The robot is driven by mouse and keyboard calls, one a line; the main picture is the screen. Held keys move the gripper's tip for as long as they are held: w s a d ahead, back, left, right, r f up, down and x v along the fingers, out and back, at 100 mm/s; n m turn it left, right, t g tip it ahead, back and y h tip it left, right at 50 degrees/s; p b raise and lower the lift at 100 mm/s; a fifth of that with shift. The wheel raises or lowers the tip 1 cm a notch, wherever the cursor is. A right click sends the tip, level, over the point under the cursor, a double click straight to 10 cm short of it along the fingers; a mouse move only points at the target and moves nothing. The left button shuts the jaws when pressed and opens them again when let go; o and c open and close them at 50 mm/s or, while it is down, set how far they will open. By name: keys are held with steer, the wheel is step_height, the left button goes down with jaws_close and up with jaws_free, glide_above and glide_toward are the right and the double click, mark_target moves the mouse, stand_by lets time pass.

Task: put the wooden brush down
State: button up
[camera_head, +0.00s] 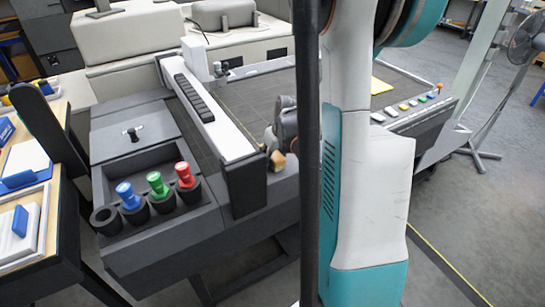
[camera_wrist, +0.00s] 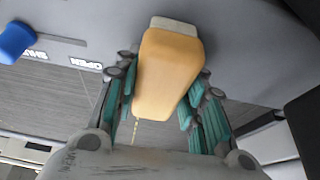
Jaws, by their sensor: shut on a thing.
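My gripper (camera_wrist: 160,105) is shut on the wooden brush (camera_wrist: 168,75) in the wrist view. The brush has an orange-tan wooden body and a pale strip at its far end. Green-lined fingers sit on both sides of it. In the head view, a small part of the brush (camera_head: 277,160) shows beside the dark gripper (camera_head: 280,135), near the front edge of the grey machine. My arm and a dark post hide much of that area. I cannot tell from these views whether the brush touches the surface below.
The grey machine (camera_head: 240,95) has a white rail (camera_head: 205,110) across its dark bed. A holder at left carries blue (camera_head: 128,195), green (camera_head: 157,185) and red (camera_head: 185,176) handled tools, beside an empty cup (camera_head: 105,218). Several coloured buttons line the right panel (camera_head: 425,115). A fan stands at right.

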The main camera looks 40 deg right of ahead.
steer(key=shift+f+b, duration=0.2)
steer(key=shift+b, duration=0.1)
steer(key=o, duration=1)
steer(key=shift+r, duration=0.2)
steer(key=shift+s+r+p, duration=0.1)
steer(key=shift+r+p, duration=0.25)
steer(key=shift+p, duration=0.1)
steer(key=p+v, duration=0.3)
steer(key=v, duration=0.8)
steer(key=shift+s+a+r, duration=0.1)
steer(key=shift+s+r, duration=0.1)
steer(key=shift+s, duration=0.05)
steer(key=shift+w, duration=0.1)
